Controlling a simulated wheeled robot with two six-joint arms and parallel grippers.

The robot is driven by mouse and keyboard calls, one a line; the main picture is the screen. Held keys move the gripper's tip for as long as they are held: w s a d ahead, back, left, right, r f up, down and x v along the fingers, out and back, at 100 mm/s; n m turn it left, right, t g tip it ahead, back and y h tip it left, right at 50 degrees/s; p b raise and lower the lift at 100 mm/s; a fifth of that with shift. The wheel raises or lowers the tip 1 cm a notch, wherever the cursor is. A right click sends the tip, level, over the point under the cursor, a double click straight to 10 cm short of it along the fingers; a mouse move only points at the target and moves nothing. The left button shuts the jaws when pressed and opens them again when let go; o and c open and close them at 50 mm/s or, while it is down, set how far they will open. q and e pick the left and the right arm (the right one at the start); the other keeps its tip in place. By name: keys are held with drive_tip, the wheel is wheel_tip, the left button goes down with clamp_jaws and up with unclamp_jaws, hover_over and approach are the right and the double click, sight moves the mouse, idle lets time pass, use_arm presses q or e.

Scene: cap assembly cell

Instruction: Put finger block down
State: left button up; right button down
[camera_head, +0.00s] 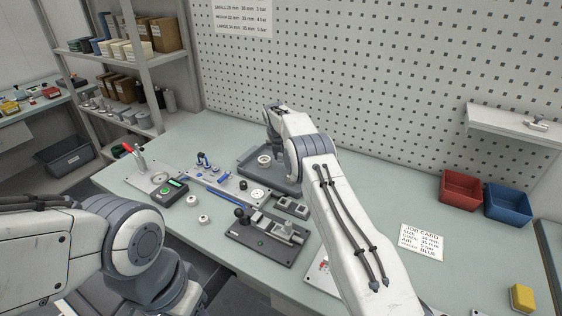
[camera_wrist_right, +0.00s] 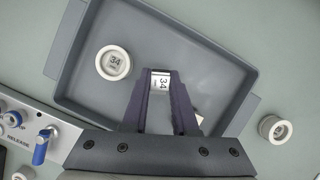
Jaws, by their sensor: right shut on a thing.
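The finger block (camera_wrist_right: 161,84), a small pale metal piece marked 34, is between the fingertips of my right gripper (camera_wrist_right: 160,78) in the wrist view. The gripper is shut on it, over the grey tray (camera_wrist_right: 78,40). I cannot tell whether the block touches the tray floor. In the head view my right arm reaches to the back of the bench at the tray (camera_head: 246,166), and the block cannot be made out. My left arm shows at the left of the head view, but its gripper is out of view.
A white ring (camera_wrist_right: 113,62) marked 34 lies in the tray, left of the block. Another round part (camera_wrist_right: 274,129) stands outside the tray at right. A fixture plate with blue pins (camera_head: 228,183) and a dark clamp fixture (camera_head: 262,240) stand in front. Red bin (camera_head: 461,189) sits right.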

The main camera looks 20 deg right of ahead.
sight(280, 160)
wheel_tip(280, 160, down, 3)
drive_tip(key=shift+r+p, duration=0.2)
drive_tip(key=shift+p, duration=0.2)
drive_tip(key=shift+f, duration=0.3)
drive_tip(key=shift+f, duration=0.1)
drive_tip(key=shift+f+b, duration=0.15)
drive_tip(key=shift+b, duration=0.15)
drive_tip(key=c, duration=0.7)
unclamp_jaws()
